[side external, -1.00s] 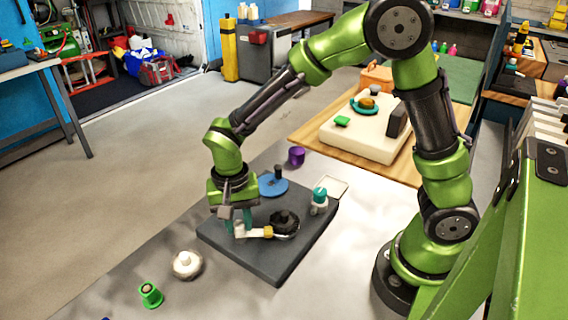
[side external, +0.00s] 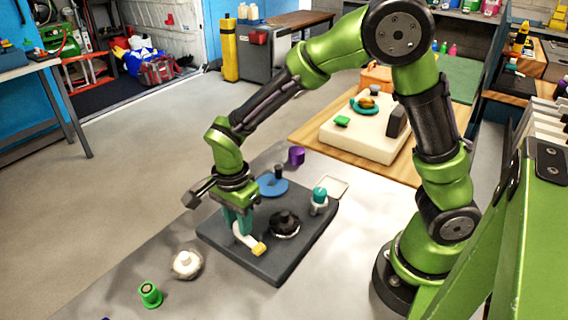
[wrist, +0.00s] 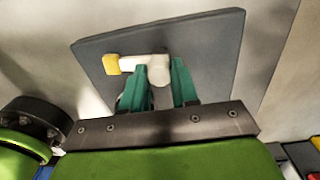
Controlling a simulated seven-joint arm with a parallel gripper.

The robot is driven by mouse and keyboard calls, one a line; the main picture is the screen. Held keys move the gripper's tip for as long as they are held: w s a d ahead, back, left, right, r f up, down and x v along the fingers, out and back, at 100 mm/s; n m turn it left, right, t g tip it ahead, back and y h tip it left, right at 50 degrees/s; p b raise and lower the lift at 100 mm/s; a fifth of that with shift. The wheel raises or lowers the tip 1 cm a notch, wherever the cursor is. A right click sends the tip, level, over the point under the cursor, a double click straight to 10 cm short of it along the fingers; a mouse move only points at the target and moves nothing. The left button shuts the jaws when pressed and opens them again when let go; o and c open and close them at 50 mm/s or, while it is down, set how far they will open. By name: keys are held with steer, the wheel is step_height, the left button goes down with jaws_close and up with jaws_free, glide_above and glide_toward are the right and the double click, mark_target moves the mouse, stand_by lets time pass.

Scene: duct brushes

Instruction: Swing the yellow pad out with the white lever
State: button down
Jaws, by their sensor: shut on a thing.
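The white lever (side external: 243,236) stands on a dark grey board (side external: 272,263) and carries the yellow pad (side external: 259,249) at its end. My gripper (side external: 238,222) has its teal fingers shut on the lever's hub end. In the wrist view the lever (wrist: 158,68) sits between the fingertips (wrist: 160,75), and the yellow pad (wrist: 111,65) points left. The pad is clear of the black brush (side external: 285,224), with a small gap between them. The lower part of the hub is hidden by the fingers.
A blue disc with a dark post (side external: 273,186) and a teal-capped white piece (side external: 319,201) are also on the board. A purple cup (side external: 296,156) stands behind it. A white round knob (side external: 186,264) and a green piece (side external: 150,294) lie in front left.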

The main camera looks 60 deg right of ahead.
steer(key=shift+m, duration=0.5)
steer(key=c, duration=0.8)
jaws_free()
steer(key=shift+c, duration=0.2)
step_height(320, 180, up, 17)
steer(key=shift+w, duration=0.15)
